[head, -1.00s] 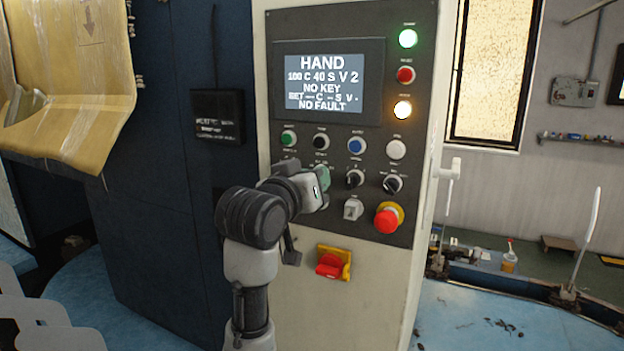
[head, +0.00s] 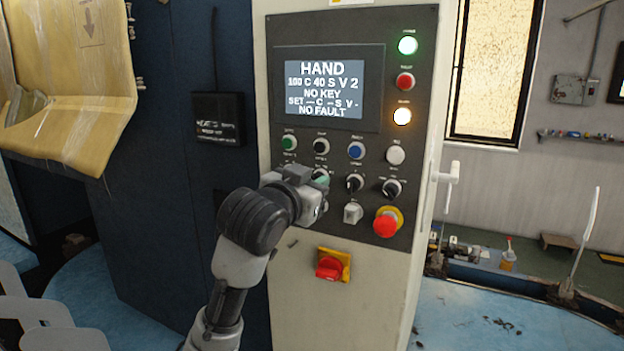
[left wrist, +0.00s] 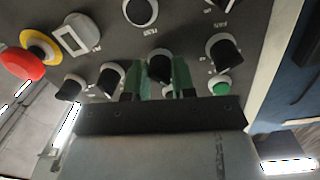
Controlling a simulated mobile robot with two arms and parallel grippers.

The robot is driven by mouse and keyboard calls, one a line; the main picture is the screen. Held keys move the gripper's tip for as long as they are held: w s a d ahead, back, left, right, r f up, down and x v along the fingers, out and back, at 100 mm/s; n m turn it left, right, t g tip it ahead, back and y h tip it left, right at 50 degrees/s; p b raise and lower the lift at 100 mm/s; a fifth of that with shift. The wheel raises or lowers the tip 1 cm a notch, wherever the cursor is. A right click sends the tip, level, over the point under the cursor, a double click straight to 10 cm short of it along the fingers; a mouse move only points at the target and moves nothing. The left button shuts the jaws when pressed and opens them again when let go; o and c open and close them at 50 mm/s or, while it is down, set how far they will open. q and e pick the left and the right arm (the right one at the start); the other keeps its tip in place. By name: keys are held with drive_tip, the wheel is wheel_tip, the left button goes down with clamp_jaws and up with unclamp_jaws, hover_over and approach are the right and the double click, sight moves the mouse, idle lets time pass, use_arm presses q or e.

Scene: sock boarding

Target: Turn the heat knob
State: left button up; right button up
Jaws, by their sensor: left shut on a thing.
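The grey control panel (head: 365,225) fills the middle of the head view, with several round knobs and buttons below a lit display (head: 324,86). My left gripper (head: 319,178) is at the panel's left side, hiding the knob it works on in the head view. In the left wrist view its green fingers (left wrist: 158,82) are shut around a black knob (left wrist: 160,64), one finger on each side. The small labels are too blurred to tell which knob is the heat one. My right gripper is in neither view.
A red emergency button (head: 386,224) and a pale key switch (head: 352,213) are just right of the gripper. A red switch on a yellow plate (head: 332,265) sits below. Two black selector knobs, one of them the right one (head: 392,188), are close by.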

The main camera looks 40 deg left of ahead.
use_arm(q)
drive_tip(key=shift+r+m+y+p, duration=0.15)
drive_tip(key=shift+m+p, duration=0.5)
drive_tip(key=shift+m, duration=1.8)
drive_tip(key=shift+f+m+y+p, duration=0.15)
drive_tip(key=shift+m+p, duration=0.45)
drive_tip(key=shift+m, duration=1.85)
drive_tip(key=shift+r, duration=0.1)
drive_tip(key=o, duration=0.9)
